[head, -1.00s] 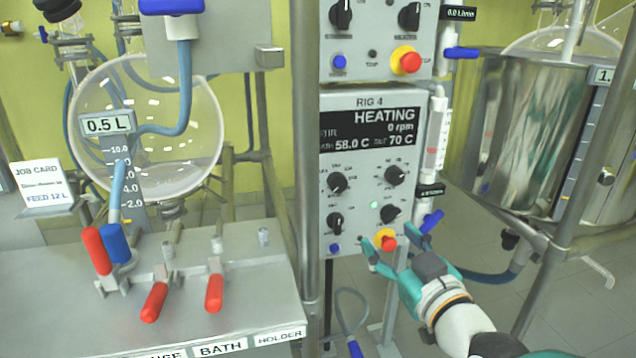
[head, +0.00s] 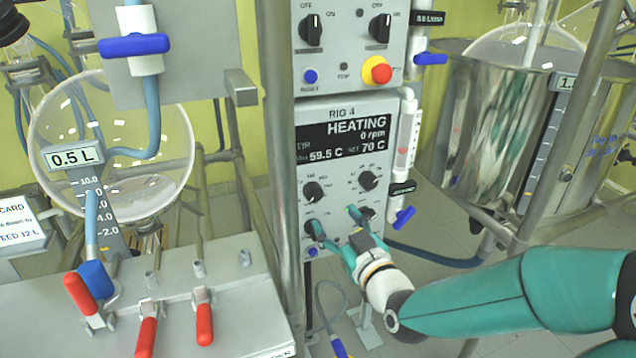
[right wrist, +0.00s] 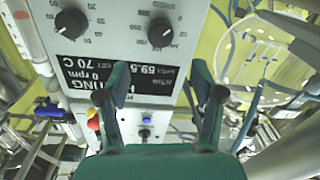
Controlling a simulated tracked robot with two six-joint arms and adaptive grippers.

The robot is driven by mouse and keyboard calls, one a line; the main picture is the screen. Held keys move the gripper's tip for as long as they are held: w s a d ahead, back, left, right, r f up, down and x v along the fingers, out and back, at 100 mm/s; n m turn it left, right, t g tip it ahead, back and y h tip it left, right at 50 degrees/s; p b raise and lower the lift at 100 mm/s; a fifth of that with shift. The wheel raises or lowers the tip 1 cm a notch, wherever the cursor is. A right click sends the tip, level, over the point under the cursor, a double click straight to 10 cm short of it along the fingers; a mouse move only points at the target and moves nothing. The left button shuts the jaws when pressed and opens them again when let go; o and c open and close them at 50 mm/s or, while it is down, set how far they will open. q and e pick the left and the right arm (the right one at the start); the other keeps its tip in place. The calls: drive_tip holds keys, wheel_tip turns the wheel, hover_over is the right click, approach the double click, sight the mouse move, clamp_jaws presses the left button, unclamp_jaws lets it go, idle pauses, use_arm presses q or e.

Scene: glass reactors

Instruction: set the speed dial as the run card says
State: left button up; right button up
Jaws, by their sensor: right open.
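The RIG 4 panel (head: 340,110) stands mid-view in the head view. Its display (head: 347,140) reads HEATING, 0 rpm, 59.5 C and SET 70 C. Below are an upper-left dial (head: 313,192), an upper-right dial (head: 368,181) and two lower dials partly behind my gripper. Dial labels are too small to read. My right gripper (head: 337,221) is open and empty before the lower dials; contact cannot be told. The right wrist view shows its spread fingers (right wrist: 160,88) and two dials (right wrist: 161,32) upside down. A card (head: 18,222) at far left reads FEED 12 L. My left gripper is out of view.
An upper control box (head: 350,50) has a red stop button (head: 377,70). A metal post (head: 283,150) stands left of the panel. A glass flask (head: 150,150) and red-handled valves (head: 204,322) are at left, a steel vessel (head: 495,130) at right.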

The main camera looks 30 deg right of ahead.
sight(316, 196)
drive_tip(key=w, duration=0.3)
drive_tip(key=w+d, duration=0.1)
drive_tip(key=w, duration=0.5)
drive_tip(key=shift+w+d+f, duration=0.15)
drive_tip(key=shift+w+d, duration=0.1)
drive_tip(key=shift+d, duration=0.15)
drive_tip(key=shift+c, duration=0.2)
drive_tip(key=c, duration=1.1)
